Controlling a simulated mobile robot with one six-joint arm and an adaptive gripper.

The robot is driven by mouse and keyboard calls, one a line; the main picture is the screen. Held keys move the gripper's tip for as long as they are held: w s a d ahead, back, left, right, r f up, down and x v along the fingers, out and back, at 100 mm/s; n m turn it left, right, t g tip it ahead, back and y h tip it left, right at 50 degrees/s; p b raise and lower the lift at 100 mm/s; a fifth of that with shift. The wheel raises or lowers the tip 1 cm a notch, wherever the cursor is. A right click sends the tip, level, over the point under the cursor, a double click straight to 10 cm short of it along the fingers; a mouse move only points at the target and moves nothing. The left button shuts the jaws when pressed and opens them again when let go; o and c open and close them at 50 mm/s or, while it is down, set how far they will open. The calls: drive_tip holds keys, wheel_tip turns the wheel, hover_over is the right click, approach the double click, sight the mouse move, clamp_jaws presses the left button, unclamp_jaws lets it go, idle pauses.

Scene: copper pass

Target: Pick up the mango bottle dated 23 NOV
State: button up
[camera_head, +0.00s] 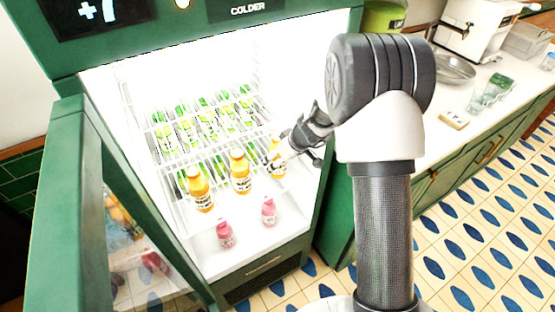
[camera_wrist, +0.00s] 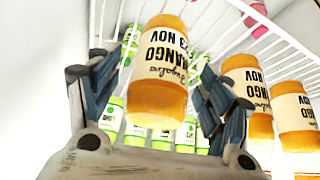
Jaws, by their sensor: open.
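An orange mango bottle (camera_wrist: 160,75) stands upside down in the wrist view, its cream label reading MANGO and what looks like 23 NOV, the first digit partly turned away. In the head view it is the rightmost orange bottle (camera_head: 277,160) on the fridge's wire shelf. My gripper (camera_wrist: 158,100) is open, with one finger on each side of this bottle; I cannot tell whether they touch it. My gripper (camera_head: 300,143) partly covers the bottle in the head view. Two more mango bottles, a middle one (camera_head: 241,172) and a left one (camera_head: 198,190), stand beside it; their dates are unreadable.
Green bottles (camera_head: 205,125) fill the shelf behind. Two pink bottles (camera_head: 225,234) (camera_head: 269,211) stand lower in front. The fridge door (camera_head: 85,200) is open at left, and the right wall is close to my arm. A counter (camera_head: 470,100) with kitchenware lies right.

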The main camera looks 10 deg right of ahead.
drive_tip(key=shift+w+a+f, duration=0.1)
drive_tip(key=shift+w+f, duration=0.05)
drive_tip(key=shift+f, duration=0.15)
drive_tip(key=shift+c, duration=0.2)
drive_tip(key=c, duration=1.3)
drive_tip(key=shift+c, duration=0.6)
drive_tip(key=shift+r, duration=0.15)
